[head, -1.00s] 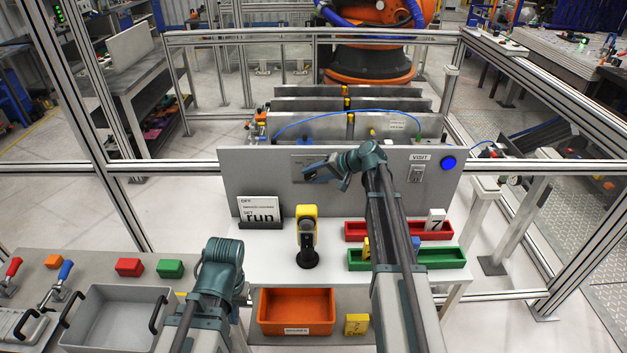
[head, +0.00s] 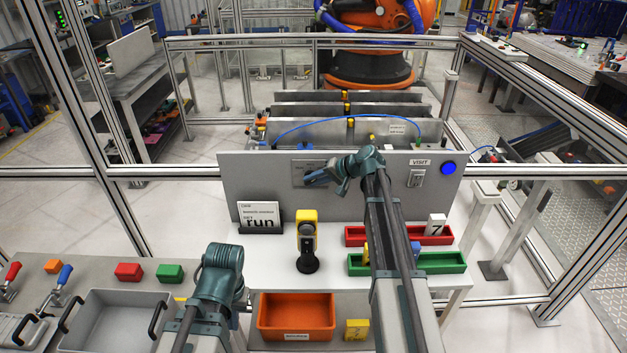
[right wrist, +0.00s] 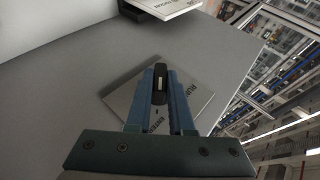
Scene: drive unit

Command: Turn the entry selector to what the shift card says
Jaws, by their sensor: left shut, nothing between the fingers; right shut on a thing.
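The shift card (head: 259,215) stands at the left on the white table and its large word reads "run". The entry selector's plate (head: 303,168) is on the grey panel, partly hidden by my right gripper (head: 318,179). In the right wrist view, the selector's dark knob (right wrist: 160,84) with a pale mark sits between the blue fingers of the right gripper (right wrist: 160,88), which is shut on it. My left gripper (head: 222,268) is shut and empty, low at the front left of the table.
A yellow and black device (head: 307,240) stands mid-table. A red tray (head: 355,236) and a green tray (head: 440,262) lie at the right. A VISIT switch (head: 416,178) and blue button (head: 448,168) are on the panel. An orange bin (head: 296,312) is below.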

